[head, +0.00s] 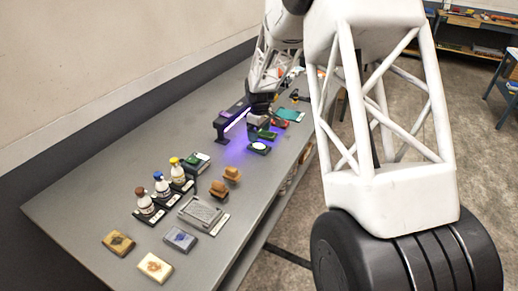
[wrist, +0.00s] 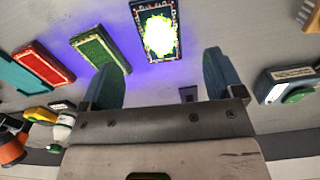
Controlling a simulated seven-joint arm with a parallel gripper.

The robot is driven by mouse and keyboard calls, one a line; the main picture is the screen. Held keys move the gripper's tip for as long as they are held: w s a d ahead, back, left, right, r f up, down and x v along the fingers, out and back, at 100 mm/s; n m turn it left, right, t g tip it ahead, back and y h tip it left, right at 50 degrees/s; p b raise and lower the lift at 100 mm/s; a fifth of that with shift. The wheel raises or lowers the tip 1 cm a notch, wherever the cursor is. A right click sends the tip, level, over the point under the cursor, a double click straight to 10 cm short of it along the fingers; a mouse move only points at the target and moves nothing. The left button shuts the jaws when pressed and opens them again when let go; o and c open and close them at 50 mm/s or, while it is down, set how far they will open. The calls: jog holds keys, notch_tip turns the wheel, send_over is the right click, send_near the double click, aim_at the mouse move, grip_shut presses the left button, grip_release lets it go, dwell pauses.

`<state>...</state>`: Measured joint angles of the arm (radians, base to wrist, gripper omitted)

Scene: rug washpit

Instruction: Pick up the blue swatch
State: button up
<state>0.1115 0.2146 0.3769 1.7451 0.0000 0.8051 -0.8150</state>
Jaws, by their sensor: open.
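A dark blue swatch with a patterned border (wrist: 176,51) lies just beyond my fingertips in the wrist view. Its middle is washed out by a bright glow. In the head view it appears as a dark swatch with a pale oval (head: 259,152) in violet light. My gripper (wrist: 162,78) is open and empty, with its fingers apart on either side below the swatch. In the head view my gripper (head: 257,128) hangs over the bench near the lamp. A green swatch (wrist: 98,51) and a red swatch (wrist: 40,64) lie to the left.
A dark lamp stand (head: 222,128) with a violet light stands beside my gripper. A grey swatch with a blue diamond (head: 180,239) lies at the near end. Several capped bottles (head: 162,185), brown blocks (head: 218,190) and a grey tray (head: 201,213) occupy the near bench (head: 95,205).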

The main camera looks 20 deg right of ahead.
aim_at(259, 146)
jog(key=shift+f, duration=0.7)
jog(key=shift+f, duration=0.1)
jog(key=shift+w+f, duration=0.1)
jog(key=shift+f, duration=2.4)
jog(key=c, duration=1)
jog(key=shift+r, duration=0.15)
